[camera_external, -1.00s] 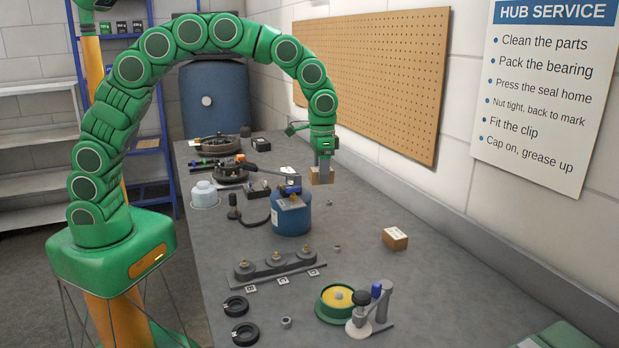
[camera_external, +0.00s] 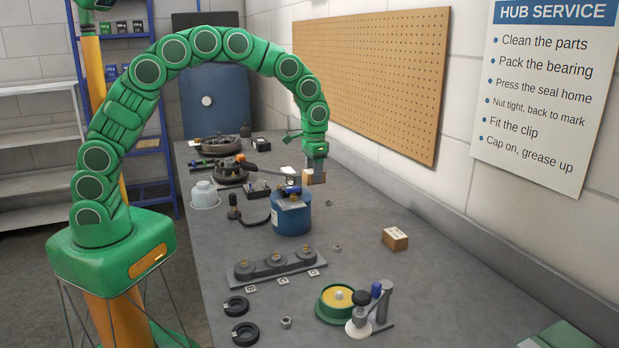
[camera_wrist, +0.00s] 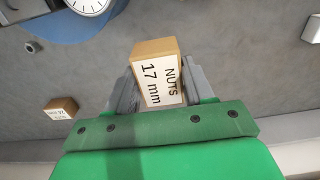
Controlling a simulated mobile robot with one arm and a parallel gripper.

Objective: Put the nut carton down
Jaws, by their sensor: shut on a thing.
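The nut carton (camera_wrist: 157,75) is a small brown box with a white label reading "NUTS 17 mm" in the wrist view. My gripper (camera_wrist: 150,88) is shut on it, with a grey finger on each side. In the external view my gripper (camera_external: 314,178) hangs over the far half of the bench, and the held carton (camera_external: 308,177) shows partly beside the fingers. It looks close to the bench top, but I cannot tell whether it touches.
A blue drum (camera_external: 291,218) stands near the gripper on the left. A second brown carton (camera_external: 395,239) lies on the bench (camera_external: 365,200) to the right. A rail with bearings (camera_external: 275,265) and a green grease tin (camera_external: 335,307) are nearer.

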